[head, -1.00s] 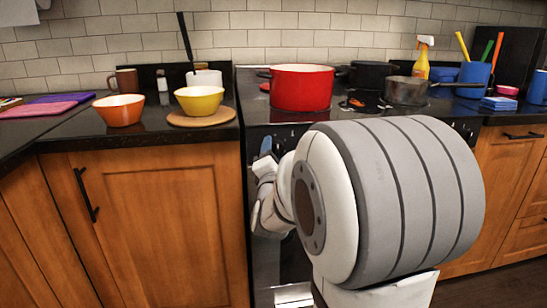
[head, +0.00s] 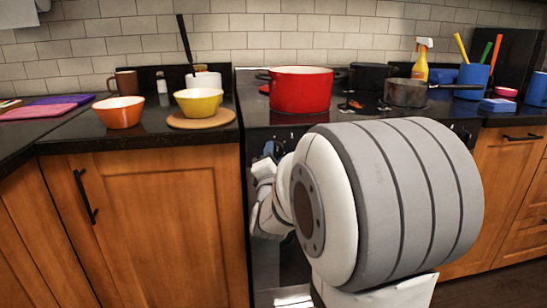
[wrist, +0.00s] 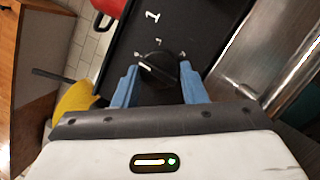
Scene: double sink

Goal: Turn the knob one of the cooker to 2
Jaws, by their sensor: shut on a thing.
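The cooker (head: 258,125) stands in the middle of the head view, with its black front panel also in the wrist view (wrist: 195,30). In the wrist view, a dark round knob (wrist: 156,62) with a white pointer line sits below a white "1" and small marks. The pointer slants toward the upper left. My gripper (wrist: 158,70) has its two blue fingers on either side of this knob and is shut on it. In the head view my gripper (head: 268,150) is at the left end of the panel, and my arm hides most of the cooker front.
A red pot (head: 300,92) and a grey pan (head: 405,92) stand on the hob above my arm. An orange bowl (head: 119,113) and a yellow bowl (head: 199,102) are on the left counter. A metal handle bar (wrist: 290,75) runs close beside the panel.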

